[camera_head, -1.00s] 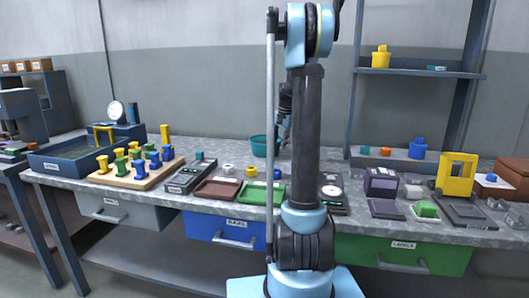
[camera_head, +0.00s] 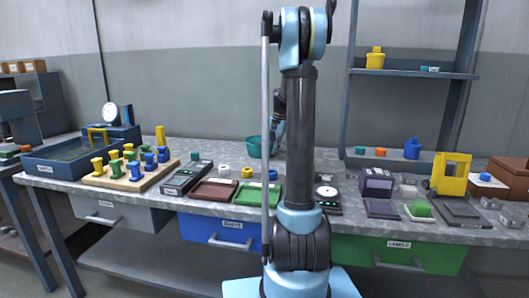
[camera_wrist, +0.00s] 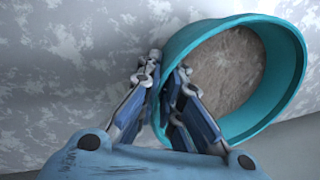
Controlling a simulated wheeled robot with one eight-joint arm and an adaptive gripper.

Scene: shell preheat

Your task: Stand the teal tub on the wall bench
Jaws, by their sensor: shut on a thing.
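The teal tub (camera_head: 254,147) is at the back of the wall bench (camera_head: 215,150), left of my arm's column in the head view. In the wrist view the tub (camera_wrist: 292,85) is seen from above, with a brownish-grey inside. My gripper (camera_wrist: 165,95) is shut on the tub's near wall, with one finger outside and one inside the rim. The tub looks upright and at or just above the bench top; I cannot tell whether its base touches. In the head view my gripper (camera_head: 277,138) is partly hidden behind my arm.
A red tray (camera_head: 213,190) and a green tray (camera_head: 256,193) lie in front of the tub. A board with coloured pegs (camera_head: 130,176) and a blue bin (camera_head: 75,158) stand to the left. A shelf rack (camera_head: 415,73) rises at the right.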

